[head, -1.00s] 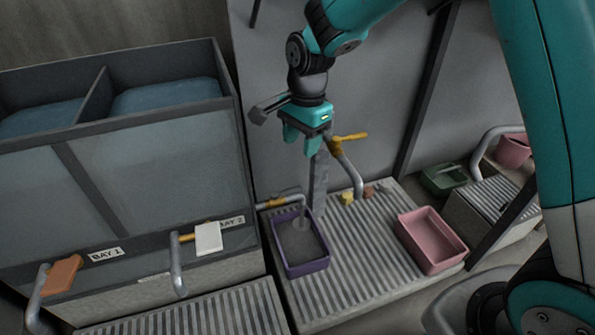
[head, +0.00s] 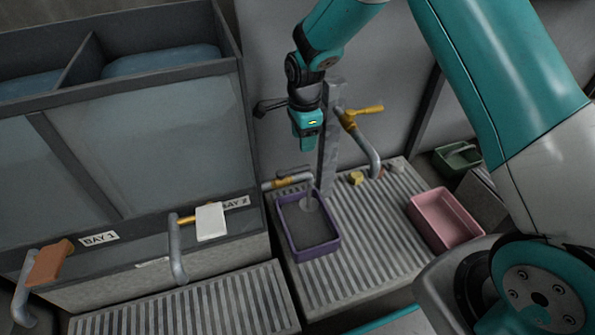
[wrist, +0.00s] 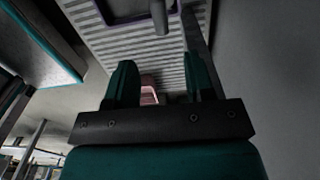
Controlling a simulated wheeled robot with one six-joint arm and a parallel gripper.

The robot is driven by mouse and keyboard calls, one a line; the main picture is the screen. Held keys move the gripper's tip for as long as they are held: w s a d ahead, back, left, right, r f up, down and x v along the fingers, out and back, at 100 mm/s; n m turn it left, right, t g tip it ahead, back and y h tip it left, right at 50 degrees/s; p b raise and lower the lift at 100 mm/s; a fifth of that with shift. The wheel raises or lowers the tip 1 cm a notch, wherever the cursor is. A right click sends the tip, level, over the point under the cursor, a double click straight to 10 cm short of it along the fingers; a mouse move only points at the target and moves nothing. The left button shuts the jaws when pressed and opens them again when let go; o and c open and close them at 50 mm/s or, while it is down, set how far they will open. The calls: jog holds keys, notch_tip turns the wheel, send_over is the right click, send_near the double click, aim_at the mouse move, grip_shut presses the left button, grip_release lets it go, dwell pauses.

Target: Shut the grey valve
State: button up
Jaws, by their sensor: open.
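A dark grey lever (head: 271,105) sticks out to the left at the height of my gripper (head: 307,142) in the head view. It looks like the grey valve's handle, but its inner end is hidden behind my gripper, so I cannot tell its setting. A grey upright post (head: 329,150) stands just right of my gripper. My gripper points down, open, with nothing seen between its fingers. It also shows in the wrist view (wrist: 161,82), with both fingers spread apart.
Another yellow-handled pipe (head: 362,140) rises right of the post. A pink bin (head: 445,218) is at right. A tank with bay labels (head: 99,239) stands left.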

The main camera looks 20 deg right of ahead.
aim_at(302, 167)
notch_tip(302, 167, down, 10)
jog(key=b, duration=0.4)
jog(key=shift+r, duration=0.25)
jog(key=shift+a, duration=0.1)
